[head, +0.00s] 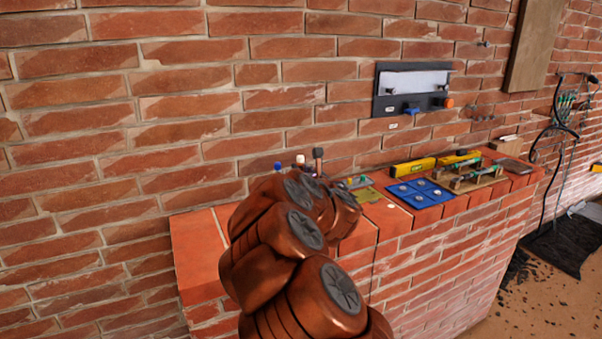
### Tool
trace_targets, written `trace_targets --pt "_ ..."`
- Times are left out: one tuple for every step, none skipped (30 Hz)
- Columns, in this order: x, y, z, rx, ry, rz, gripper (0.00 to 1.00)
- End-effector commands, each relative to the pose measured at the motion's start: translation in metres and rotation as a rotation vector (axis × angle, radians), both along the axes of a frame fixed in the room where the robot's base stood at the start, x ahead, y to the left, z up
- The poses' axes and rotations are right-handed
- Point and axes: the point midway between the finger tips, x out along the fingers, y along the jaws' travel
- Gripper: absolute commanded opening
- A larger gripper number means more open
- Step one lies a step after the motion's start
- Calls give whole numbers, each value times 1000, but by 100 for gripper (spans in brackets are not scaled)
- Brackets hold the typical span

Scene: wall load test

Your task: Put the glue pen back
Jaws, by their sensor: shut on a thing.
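My copper-brown arm reaches up over the left part of the brick ledge. Its links hide its end, so my gripper and anything in it cannot be seen. Just behind the arm, several small tops stick up: a blue one (278,166), a white one (300,159) and a dark one (318,154). Their lower parts are hidden by the arm. I cannot tell which of them, if any, is the glue pen.
The brick ledge (197,255) runs along the brick wall. Right of my arm are a blue tray (421,192), a yellow level (413,167) and a wooden rack with green items (470,180). A black-framed panel (384,103) hangs above. The ledge's left end is clear.

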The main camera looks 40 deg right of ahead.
Motion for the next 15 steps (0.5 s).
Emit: trace_targets --pt "1 1 -4 1 -2 1 0" --pt "1 1 -5 0 -2 1 0" --pt "1 1 -6 -1 -3 1 0" --pt "1 1 -6 -3 -3 1 0" --pt "0 1 -6 -3 -3 1 0" --pt "0 1 -6 -3 -3 1 0" --pt "0 1 -6 -3 -3 1 0" --pt "0 1 -6 -3 -3 1 0" --pt "0 1 -6 -3 -3 1 0" --pt "0 1 -6 -3 -3 1 0" --pt "0 1 -6 -3 -3 1 0" --pt "0 1 -7 -3 -2 1 0" --pt "0 1 -8 -3 -2 1 0" --pt "0 1 -9 -3 -2 1 0" --pt "0 1 -10 -3 -2 1 0"
